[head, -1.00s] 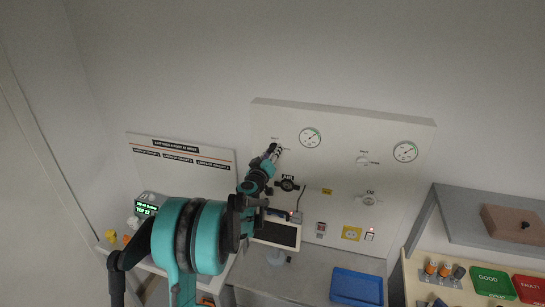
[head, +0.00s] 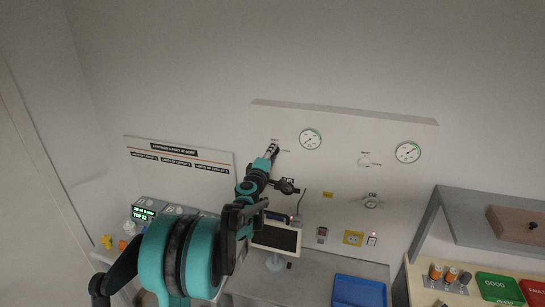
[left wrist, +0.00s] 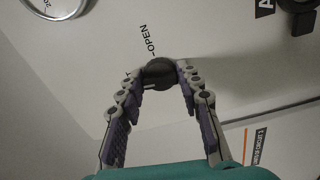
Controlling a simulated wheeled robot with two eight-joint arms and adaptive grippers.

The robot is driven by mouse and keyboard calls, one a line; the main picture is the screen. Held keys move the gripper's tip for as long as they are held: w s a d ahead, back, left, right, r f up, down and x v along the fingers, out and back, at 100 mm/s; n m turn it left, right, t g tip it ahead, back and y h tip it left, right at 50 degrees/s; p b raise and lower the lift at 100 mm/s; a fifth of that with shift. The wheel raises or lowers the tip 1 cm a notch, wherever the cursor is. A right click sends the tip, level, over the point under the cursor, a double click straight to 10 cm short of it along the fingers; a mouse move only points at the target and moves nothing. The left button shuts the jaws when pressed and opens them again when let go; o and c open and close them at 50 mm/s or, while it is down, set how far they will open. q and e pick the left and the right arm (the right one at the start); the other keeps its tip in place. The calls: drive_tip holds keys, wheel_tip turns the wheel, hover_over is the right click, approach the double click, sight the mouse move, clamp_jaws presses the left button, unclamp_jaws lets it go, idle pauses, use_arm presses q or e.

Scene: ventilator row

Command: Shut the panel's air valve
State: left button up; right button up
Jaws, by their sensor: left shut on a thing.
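The white wall panel (head: 330,225) carries an air section on its left, with a dark AIR fitting (head: 287,186). My left gripper (head: 272,150) reaches up to the panel just above that fitting and covers most of the air valve in the head view. In the left wrist view the valve's dark round knob (left wrist: 160,72) sits between the fingertips of my left gripper (left wrist: 160,78), which is shut on it. An OPEN label shows beside the knob. The knob's exact turn is hard to tell. My right gripper is not in view.
A similar valve (head: 364,161) and a second gauge (head: 408,152) are on the panel's right. The air-side gauge (head: 311,139) is close to my gripper. A blue tray (head: 358,290) lies on the counter at right.

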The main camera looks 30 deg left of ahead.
use_arm(q)
drive_tip(key=shift+n, duration=0.5)
drive_tip(key=o, duration=1.2)
drive_tip(key=shift+c, duration=0.2)
drive_tip(key=shift+a, duration=0.1)
drive_tip(key=v, duration=1.2)
